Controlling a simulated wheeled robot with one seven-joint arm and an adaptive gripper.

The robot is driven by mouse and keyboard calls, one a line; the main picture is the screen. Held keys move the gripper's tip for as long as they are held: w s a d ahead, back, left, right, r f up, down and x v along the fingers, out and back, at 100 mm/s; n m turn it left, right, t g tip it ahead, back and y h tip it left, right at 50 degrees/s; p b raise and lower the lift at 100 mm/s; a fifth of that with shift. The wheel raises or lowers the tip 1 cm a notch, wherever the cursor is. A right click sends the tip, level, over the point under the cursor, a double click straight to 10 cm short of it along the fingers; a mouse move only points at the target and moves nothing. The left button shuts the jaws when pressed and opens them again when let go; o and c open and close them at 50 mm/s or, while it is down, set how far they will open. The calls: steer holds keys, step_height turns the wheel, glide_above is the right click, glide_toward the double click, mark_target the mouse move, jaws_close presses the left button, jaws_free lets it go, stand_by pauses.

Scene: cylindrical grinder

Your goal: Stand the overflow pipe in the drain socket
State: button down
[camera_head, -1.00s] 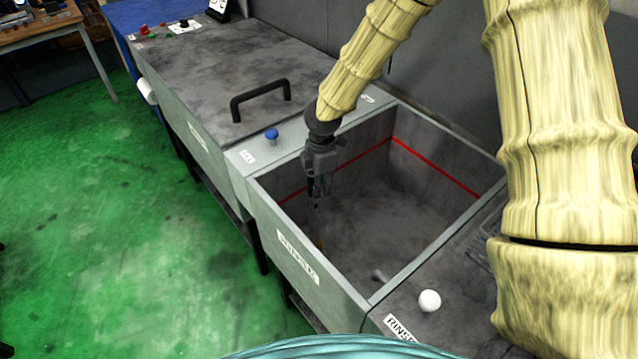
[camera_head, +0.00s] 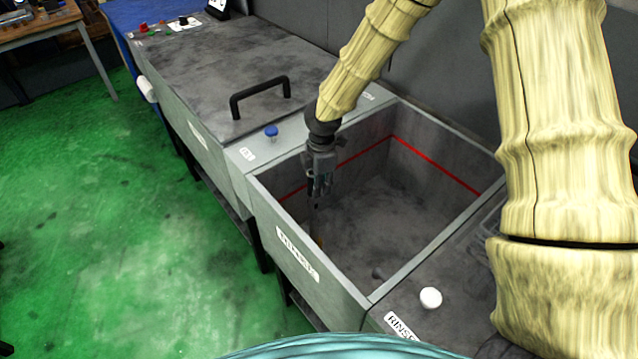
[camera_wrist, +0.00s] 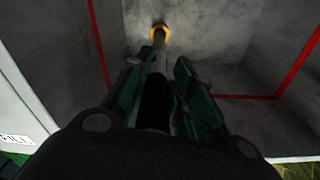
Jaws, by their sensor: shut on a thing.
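My gripper (camera_head: 319,186) reaches down into the open rinse tank (camera_head: 362,305), near its left wall. In the wrist view my gripper (camera_wrist: 157,80) is shut on a grey pipe, the overflow pipe (camera_wrist: 159,58), between its dark green fingers. The pipe's far end points at a yellow-orange ring, the drain socket (camera_wrist: 160,27), on the tank floor. The end overlaps the ring in this view; I cannot tell whether it is inside or just above. In the head view the pipe is a thin dark piece below my gripper, and the front wall mostly hides the ring.
The tank walls carry a red line (camera_head: 430,163). A closed lid with a black handle (camera_head: 260,96) and a blue knob (camera_head: 271,132) lie left of the tank. A white knob (camera_head: 430,299) stands at the right front.

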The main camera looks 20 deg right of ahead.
steer(key=shift+f+b, duration=0.3)
steer(key=shift+f, duration=0.2)
stand_by(0.3)
steer(key=c, duration=0.7)
jaws_free()
steer(key=shift+r, duration=0.15)
step_height(320, 180, up, 10)
steer(key=p, duration=0.6)
steer(key=shift+p, duration=0.3)
stand_by(0.7)
stand_by(0.4)
